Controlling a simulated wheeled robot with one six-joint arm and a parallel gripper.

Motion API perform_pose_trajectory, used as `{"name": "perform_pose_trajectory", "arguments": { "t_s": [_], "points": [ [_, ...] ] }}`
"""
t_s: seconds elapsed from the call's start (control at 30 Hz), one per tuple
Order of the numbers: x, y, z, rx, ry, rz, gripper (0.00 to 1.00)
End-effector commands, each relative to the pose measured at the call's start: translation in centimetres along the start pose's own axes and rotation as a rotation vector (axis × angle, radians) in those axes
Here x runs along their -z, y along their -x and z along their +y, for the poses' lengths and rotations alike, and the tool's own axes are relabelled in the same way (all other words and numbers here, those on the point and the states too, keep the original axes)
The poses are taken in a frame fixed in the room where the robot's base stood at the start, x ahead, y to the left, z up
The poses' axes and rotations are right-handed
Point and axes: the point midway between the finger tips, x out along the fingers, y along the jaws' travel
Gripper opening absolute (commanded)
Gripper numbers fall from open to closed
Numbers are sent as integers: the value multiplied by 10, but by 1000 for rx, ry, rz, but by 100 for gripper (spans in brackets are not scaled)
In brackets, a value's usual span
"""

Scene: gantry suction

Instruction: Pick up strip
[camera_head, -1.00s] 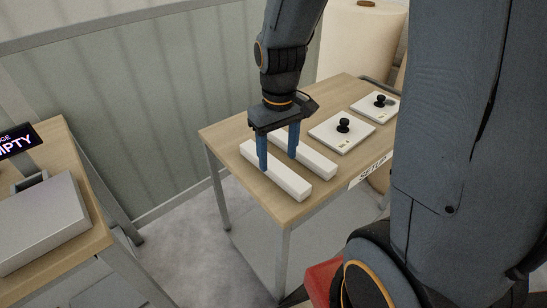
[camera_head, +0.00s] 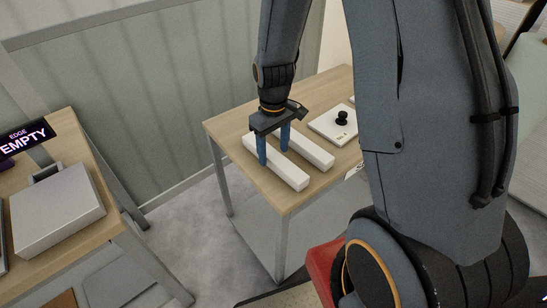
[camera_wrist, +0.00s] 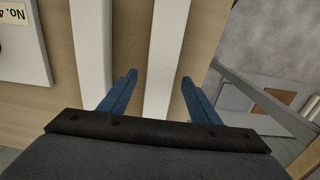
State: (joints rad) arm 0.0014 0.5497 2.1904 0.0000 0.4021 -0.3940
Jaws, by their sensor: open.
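Two long white strips lie side by side on the wooden table. The near strip (camera_head: 288,175) is at the table's left part, and the other strip (camera_head: 314,150) lies just behind it. My gripper (camera_head: 274,150) is open and points down at the near strip, with its blue fingers on either side of it. In the wrist view my gripper (camera_wrist: 158,79) has one finger on each side of a white strip (camera_wrist: 166,45), with gaps to both. The other strip (camera_wrist: 92,50) lies to the left there. I cannot tell how far down the fingers reach.
A white plate with a black knob (camera_head: 341,119) sits behind the strips. My arm hides the table's right part. A separate table at left holds a grey box (camera_head: 58,212) and a sign reading "EDGE EMPTY" (camera_head: 25,137). Floor lies between the tables.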

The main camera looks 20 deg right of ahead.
Motion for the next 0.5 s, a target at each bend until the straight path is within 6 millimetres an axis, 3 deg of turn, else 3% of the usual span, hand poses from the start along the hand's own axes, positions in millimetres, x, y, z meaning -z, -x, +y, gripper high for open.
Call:
{"name": "perform_pose_trajectory", "arguments": {
  "t_s": [0.13,0.4,0.5],
  "points": [
    [0,-11,0,0,0,0,57],
    [0,-13,0,0,0,1,57],
    [0,-13,0,0,0,1,42]
  ]
}}
